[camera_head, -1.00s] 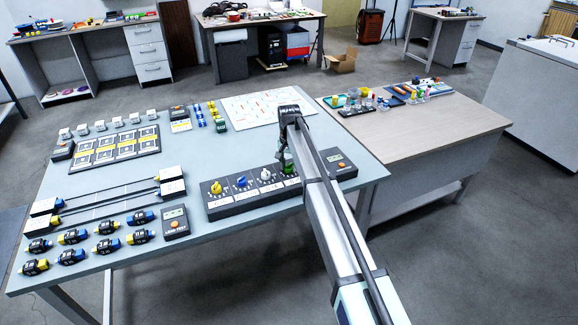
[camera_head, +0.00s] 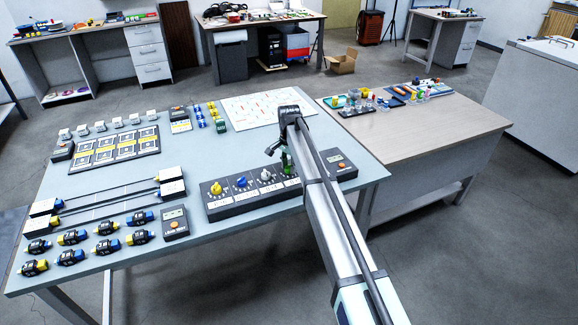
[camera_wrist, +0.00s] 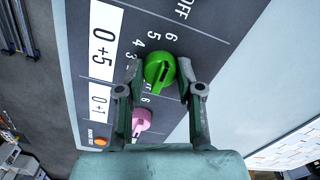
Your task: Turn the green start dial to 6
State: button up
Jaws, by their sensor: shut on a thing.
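The green dial (camera_wrist: 159,72) is in the middle of the wrist view, on a dark panel (camera_wrist: 205,45) with printed numbers up to 6 and the word OFF. My gripper (camera_wrist: 160,76) is shut on the dial, with one finger on each side. A dark mark shows on the dial's face, but I cannot tell its exact setting. A pink dial (camera_wrist: 142,120) sits just below it, between the lower fingers. In the head view, the dial box (camera_head: 225,208) is on the pale table, and my arm hides much of its right part.
Yellow (camera_head: 216,188), blue (camera_head: 241,181) and white (camera_head: 265,175) dials stand left of my gripper on the same box. Connectors and trays cover the table's left side.

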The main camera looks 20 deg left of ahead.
jog(key=shift+f, duration=0.1)
jog(key=o, duration=1.2)
jog(key=shift+c, duration=0.2)
notch_tip(320, 180, up, 12)
